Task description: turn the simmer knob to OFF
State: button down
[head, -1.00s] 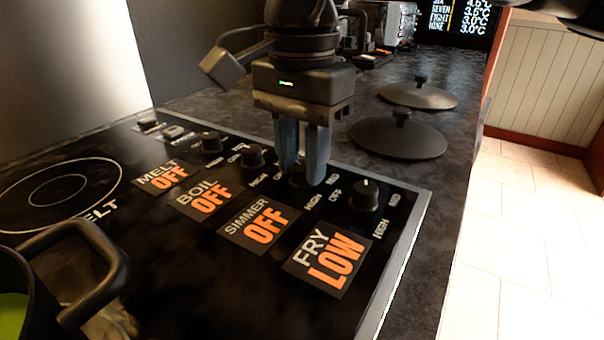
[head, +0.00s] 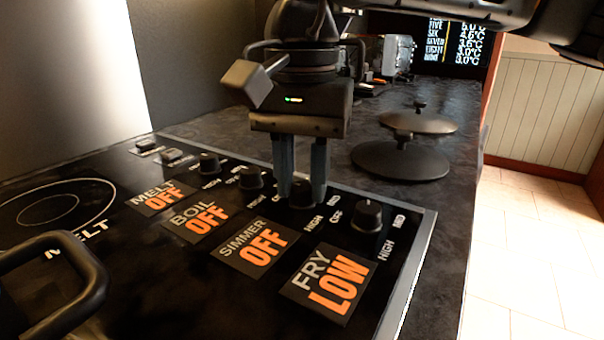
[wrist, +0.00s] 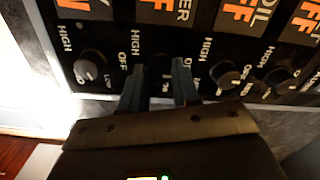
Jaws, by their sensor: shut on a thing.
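The simmer knob (head: 301,193) is a black knob on the stove panel, second from the right in the head view. My gripper (head: 300,190) points down over it, its two blue-grey fingers shut on the knob from both sides. In the wrist view my gripper (wrist: 160,88) covers most of the knob, so its pointer cannot be read. The simmer label (head: 256,248) reads SIMMER OFF in the head view.
The fry knob (head: 367,215) stands close on the right, and its label (head: 328,282) reads LOW. The boil knob (head: 250,177) is close on the left. A pot handle (head: 60,270) is at the lower left. Dark lids (head: 400,162) lie on the counter behind.

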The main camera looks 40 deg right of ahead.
aim_at(302, 186)
jog(key=c, duration=0.8)
grip_release()
jog(key=shift+r, duration=0.1)
notch_tip(302, 186, up, 8)
jog(key=shift+f+p, duration=0.15)
jog(key=shift+p, duration=0.5)
